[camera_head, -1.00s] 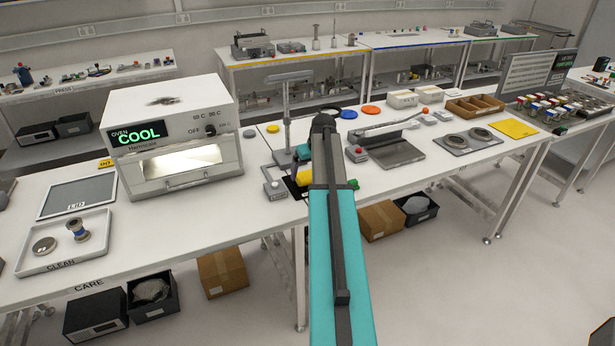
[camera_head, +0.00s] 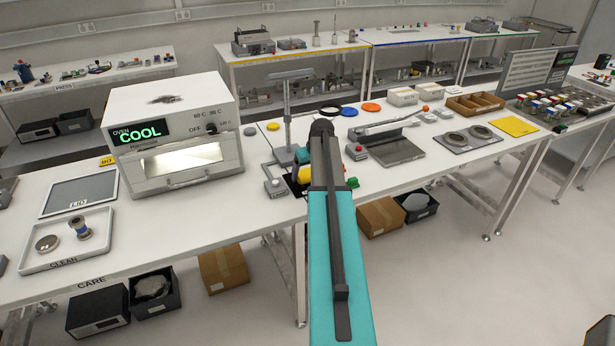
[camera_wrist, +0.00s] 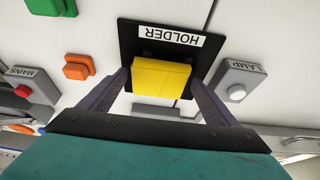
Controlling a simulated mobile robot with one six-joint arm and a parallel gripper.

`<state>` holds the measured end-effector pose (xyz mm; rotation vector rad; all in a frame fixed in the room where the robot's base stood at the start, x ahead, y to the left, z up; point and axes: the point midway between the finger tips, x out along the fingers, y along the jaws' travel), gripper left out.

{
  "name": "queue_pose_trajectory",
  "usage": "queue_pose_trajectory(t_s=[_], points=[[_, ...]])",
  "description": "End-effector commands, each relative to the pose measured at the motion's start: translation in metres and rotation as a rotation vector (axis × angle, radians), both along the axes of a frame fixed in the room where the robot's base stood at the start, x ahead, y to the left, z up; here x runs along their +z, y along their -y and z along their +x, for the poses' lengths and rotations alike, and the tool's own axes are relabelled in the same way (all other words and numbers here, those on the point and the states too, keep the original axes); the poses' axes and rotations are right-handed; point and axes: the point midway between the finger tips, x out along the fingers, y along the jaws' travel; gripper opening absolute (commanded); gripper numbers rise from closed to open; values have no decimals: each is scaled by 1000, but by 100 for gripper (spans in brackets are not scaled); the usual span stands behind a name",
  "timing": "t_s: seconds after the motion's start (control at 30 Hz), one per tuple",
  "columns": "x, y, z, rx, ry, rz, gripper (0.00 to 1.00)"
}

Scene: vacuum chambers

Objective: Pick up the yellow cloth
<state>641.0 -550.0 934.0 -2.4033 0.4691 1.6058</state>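A thick yellow block-like piece (camera_wrist: 161,77), perhaps the folded cloth, sits on the black plate labelled HOLDER (camera_wrist: 133,42). It also shows in the head view (camera_head: 305,174), left of my arm. My gripper (camera_wrist: 160,82) is open, with one dark finger on each side of the yellow piece; I cannot tell whether they touch it. A flat yellow square (camera_head: 514,126) lies far right on the same bench in the head view. My forearm hides much of the gripper there.
A grey LAMP box (camera_wrist: 240,81) stands close beside one finger. A lamp stand (camera_head: 288,115) rises behind the holder; an oven (camera_head: 172,135) stands left.

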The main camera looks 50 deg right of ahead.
Motion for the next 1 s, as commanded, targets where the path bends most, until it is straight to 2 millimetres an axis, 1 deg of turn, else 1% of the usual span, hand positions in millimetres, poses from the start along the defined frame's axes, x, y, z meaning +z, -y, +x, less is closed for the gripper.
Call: queue_pose_trajectory(t_s=[0.03, 0.17, 0.2, 0.23, 0.27, 0.63, 0.87, 1.0], points=[[0, 0, 0, 0, 0, 0, 74], [0, 0, 0, 0, 0, 0, 52], [0, 0, 0, 0, 0, 0, 48], [0, 0, 0, 0, 0, 0, 48], [0, 0, 0, -1, 0, 0, 45], [4, 1, 0, -1, 1, -1, 45], [16, 1, 0, -1, 1, -1, 45], [27, 2, 0, -2, 1, -2, 45]])
